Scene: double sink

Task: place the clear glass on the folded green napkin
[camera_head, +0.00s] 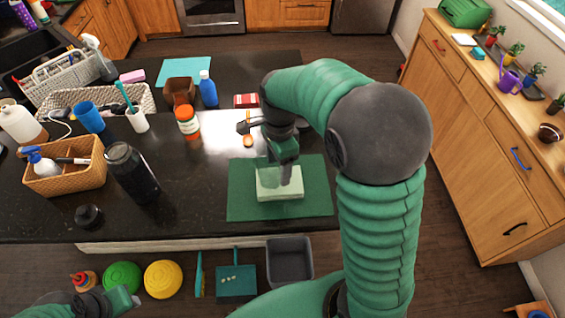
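The folded napkin (289,192), pale green, lies on a dark green mat (243,205) at the counter's front edge. A faint see-through shape, seemingly the clear glass (264,176), shows at the napkin's left part, beside my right gripper. Its outline is hard to make out, and I cannot tell whether it touches the napkin. My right gripper (285,172) points down over the napkin; its fingers overlap in view, so its opening and any hold on the glass are unclear. My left gripper (124,300) is low at the bottom left, away from the counter, its opening unclear.
A black bottle (132,174), a wicker basket (65,180) with spray bottle, and a black lid (88,216) stand left of the mat. The mat's right part is clear.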

